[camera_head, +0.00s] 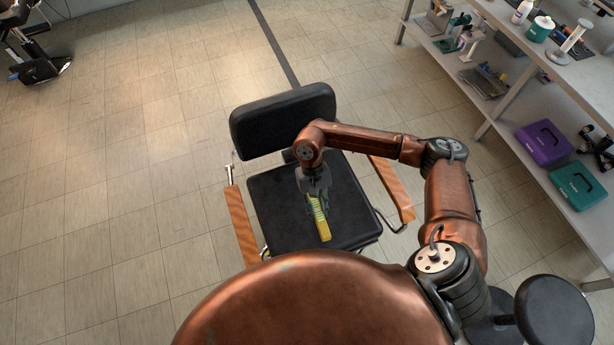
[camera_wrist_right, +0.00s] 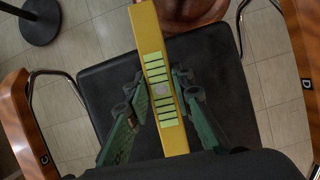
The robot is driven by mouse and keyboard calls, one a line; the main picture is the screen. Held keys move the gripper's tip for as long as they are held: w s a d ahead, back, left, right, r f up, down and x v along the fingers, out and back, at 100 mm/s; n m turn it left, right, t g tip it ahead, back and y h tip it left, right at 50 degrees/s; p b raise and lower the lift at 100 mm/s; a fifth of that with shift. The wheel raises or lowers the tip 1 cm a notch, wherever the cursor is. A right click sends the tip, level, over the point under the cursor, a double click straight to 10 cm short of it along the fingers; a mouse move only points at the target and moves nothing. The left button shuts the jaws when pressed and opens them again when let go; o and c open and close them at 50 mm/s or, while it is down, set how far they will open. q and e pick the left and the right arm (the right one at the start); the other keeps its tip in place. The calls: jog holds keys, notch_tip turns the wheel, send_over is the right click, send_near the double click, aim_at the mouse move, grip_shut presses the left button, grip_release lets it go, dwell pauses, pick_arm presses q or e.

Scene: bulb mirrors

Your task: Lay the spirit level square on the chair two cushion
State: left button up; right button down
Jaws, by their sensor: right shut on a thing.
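The spirit level (camera_head: 322,222) is a yellow bar with pale green stripes. My right gripper (camera_head: 317,196) is shut on it, over the black chair cushion (camera_head: 272,217). In the right wrist view the level (camera_wrist_right: 152,45) runs lengthwise between the green fingers of the gripper (camera_wrist_right: 160,108), slightly tilted to the cushion (camera_wrist_right: 100,82). Its top end there overlaps the cushion edge. I cannot tell whether the level touches the cushion. The level's other end is hidden in the wrist view. My left gripper is not in view.
The chair has a black backrest (camera_head: 283,119) and wooden armrests, left (camera_head: 241,226) and right (camera_head: 392,188). A shelf unit (camera_head: 540,150) with a purple box (camera_head: 543,143) and a teal box (camera_head: 577,185) stands at right. A round black stool (camera_head: 553,311) is lower right.

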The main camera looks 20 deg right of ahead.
jog(key=w+m, duration=0.1)
jog(key=w+f+m+y, duration=0.1)
jog(key=m, duration=0.1)
jog(key=w+a+f+m+y, duration=0.1)
jog(key=w+m, duration=0.1)
jog(key=shift+f+t, duration=0.1)
jog(key=shift+t, duration=0.3)
jog(key=w+d+f+m+t+y, duration=0.2)
jog(key=w+d+f+m+t, duration=0.4)
jog(key=m, duration=0.6)
jog(key=f+b, duration=0.2)
jog(key=a+f+g+b, duration=0.1)
jog(key=f+b, duration=0.1)
jog(key=f+g+b, duration=0.1)
jog(key=f+b, duration=0.2)
jog(key=shift+w+a, duration=0.35)
jog(key=shift+w, duration=0.05)
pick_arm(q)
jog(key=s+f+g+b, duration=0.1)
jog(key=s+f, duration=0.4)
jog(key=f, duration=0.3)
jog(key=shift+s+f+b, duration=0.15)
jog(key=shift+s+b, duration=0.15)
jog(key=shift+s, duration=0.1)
pick_arm(e)
jog(key=shift+f, duration=1)
